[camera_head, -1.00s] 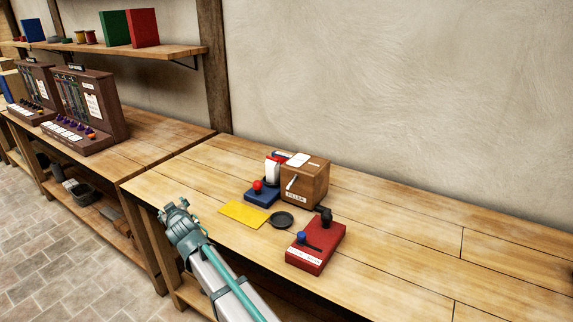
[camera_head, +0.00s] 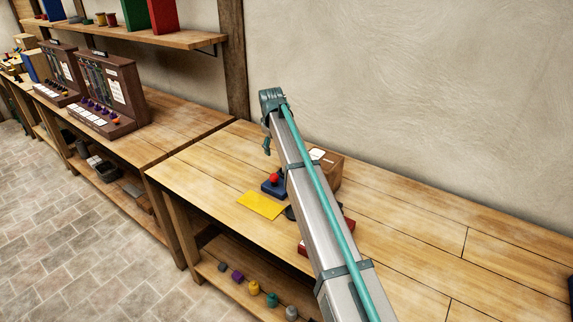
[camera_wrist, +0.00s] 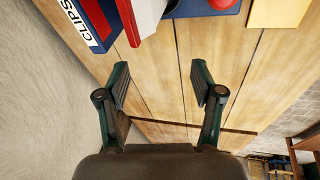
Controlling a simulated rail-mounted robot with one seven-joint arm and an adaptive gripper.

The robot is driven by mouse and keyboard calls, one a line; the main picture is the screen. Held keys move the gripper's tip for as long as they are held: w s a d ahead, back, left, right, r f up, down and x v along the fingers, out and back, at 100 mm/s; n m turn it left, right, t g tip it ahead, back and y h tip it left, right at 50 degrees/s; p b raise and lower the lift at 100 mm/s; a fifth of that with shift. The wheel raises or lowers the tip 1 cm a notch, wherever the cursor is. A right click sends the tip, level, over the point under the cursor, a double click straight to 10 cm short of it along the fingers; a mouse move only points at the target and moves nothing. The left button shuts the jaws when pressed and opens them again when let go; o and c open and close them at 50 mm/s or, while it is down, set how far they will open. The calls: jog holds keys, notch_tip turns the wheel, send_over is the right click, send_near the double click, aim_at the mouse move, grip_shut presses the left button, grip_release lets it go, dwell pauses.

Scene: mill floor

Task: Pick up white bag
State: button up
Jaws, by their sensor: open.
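The white bag (camera_wrist: 149,14) shows only in part at the top edge of the wrist view, between a box marked CLIPS and a blue block. In the head view it is hidden behind my arm. My gripper (camera_wrist: 160,80) is open and empty, with bare bench planks seen between its fingers. The bag lies beyond the fingertips, apart from them. In the head view my gripper (camera_head: 267,146) hangs small and dark above the bench, left of the wooden box.
The CLIPS box (camera_wrist: 85,22) and the blue block with a red knob (camera_head: 274,184) flank the bag. A wooden box (camera_head: 332,172), a yellow sheet (camera_head: 262,205) and a partly hidden red box (camera_head: 344,224) are near. The bench (camera_head: 430,240) is clear to the right.

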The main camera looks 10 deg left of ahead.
jog(key=d+r+g, duration=0.1)
jog(key=d+r+g+p, duration=0.1)
jog(key=d, duration=0.1)
jog(key=d+r+g, duration=0.1)
jog(key=d+r, duration=0.1)
jog(key=shift+w+r+n, duration=0.1)
jog(key=shift+w+n, duration=0.2)
jog(key=shift+d+r+g, duration=0.1)
jog(key=shift+d+g, duration=0.05)
jog(key=shift+g, duration=0.15)
jog(key=shift+s+d+p, duration=0.1)
jog(key=shift+s+p, duration=0.05)
jog(key=shift+p, duration=0.15)
notch_tip(320, 180, down, 5)
jog(key=shift+f+p, duration=0.15)
jog(key=shift+p, duration=0.5)
jog(key=shift+f+p, duration=1.2)
jog(key=shift+f, duration=1.55)
grip_shut()
jog(key=shift+r, duration=0.15)
